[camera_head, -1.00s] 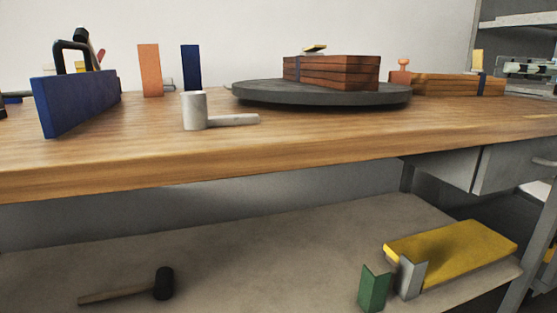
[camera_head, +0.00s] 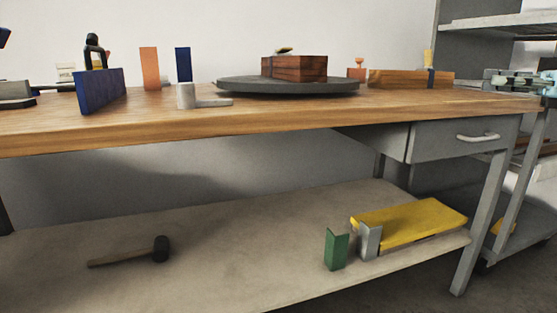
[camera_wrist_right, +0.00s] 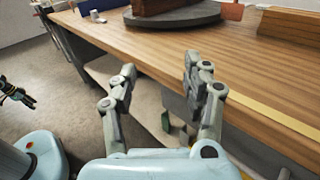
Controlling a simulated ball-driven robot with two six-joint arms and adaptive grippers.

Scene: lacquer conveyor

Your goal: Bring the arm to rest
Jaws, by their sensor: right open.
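My right gripper (camera_head: 497,80) shows at the right edge of the head view, by the right end of the bench top. In the right wrist view its two grey fingers (camera_wrist_right: 160,67) stand wide apart with nothing between them. They point toward the wooden bench top (camera_wrist_right: 150,45), and the bench edge passes behind them. At the left edge of the wrist view, a dark jointed shape (camera_wrist_right: 15,92) looks like my left gripper; its jaws are too small to read.
A drawer (camera_head: 460,138) hangs below. The lower shelf (camera_head: 230,240) holds a dark-headed mallet (camera_head: 160,249) and yellow board (camera_head: 410,224). Floor shows at lower right.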

